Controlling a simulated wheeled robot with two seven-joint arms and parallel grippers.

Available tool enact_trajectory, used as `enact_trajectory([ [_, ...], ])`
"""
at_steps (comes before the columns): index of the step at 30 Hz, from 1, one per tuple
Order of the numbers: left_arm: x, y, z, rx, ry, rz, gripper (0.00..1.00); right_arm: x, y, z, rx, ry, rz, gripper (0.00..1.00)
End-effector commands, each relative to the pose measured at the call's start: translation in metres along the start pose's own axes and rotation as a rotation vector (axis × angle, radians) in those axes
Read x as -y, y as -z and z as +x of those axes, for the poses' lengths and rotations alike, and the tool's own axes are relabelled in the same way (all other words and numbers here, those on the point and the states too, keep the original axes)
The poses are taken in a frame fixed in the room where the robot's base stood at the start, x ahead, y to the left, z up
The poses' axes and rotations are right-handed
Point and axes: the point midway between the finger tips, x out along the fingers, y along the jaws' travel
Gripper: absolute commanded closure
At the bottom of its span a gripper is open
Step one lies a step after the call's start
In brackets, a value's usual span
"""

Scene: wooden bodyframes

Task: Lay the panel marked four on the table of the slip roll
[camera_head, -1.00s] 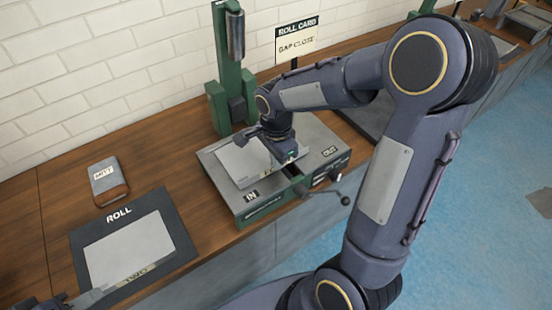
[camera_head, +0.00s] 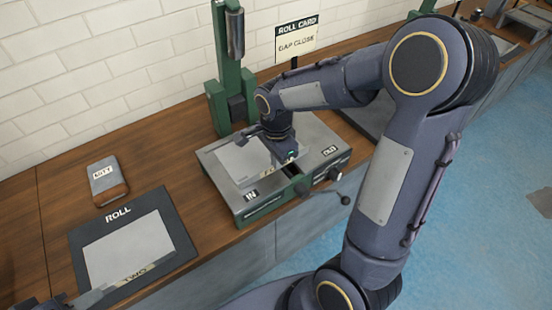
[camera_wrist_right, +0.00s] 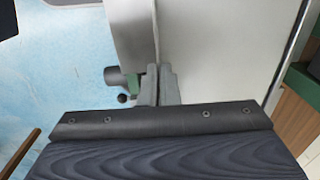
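The pale grey panel (camera_head: 238,162) lies over the table of the green and grey slip roll (camera_head: 318,146); only the start of its label shows, the rest hidden by my gripper. Whether it rests fully flat is hard to tell. My right gripper (camera_head: 287,163) is at the panel's near right edge. In the right wrist view my right gripper (camera_wrist_right: 159,70) has its fingers close together on the thin edge of the panel (camera_wrist_right: 215,50). What looks like my left gripper (camera_head: 95,297) shows only partly at the bottom left, by the panel marked two; its fingers are unclear.
The panel marked two (camera_head: 130,250) lies on the dark ROLL mat (camera_head: 176,228). A block marked MITT (camera_head: 108,182) lies behind it. A crank handle (camera_head: 345,200) juts from the slip roll's front. A green post (camera_head: 220,100) and ROLL CARD sign (camera_head: 297,40) stand behind.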

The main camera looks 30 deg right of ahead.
Motion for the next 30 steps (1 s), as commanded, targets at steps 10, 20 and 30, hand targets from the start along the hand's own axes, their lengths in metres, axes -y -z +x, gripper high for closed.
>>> enact_trajectory([
  [10, 0.0002, -0.0002, 0.0004, 0.000, 0.000, 0.000, 0.64, 0.0006, -0.0001, -0.0003, 0.000, 0.002, 0.000, 1.00],
  [20, 0.0013, -0.0014, 0.0028, 0.000, 0.000, 0.000, 0.64, 0.0007, -0.0005, 0.0018, 0.000, 0.002, -0.001, 1.00],
  [30, 0.0011, -0.0012, 0.0024, 0.000, 0.000, 0.000, 0.64, 0.0007, -0.0004, 0.0014, 0.000, 0.002, 0.000, 0.92],
])
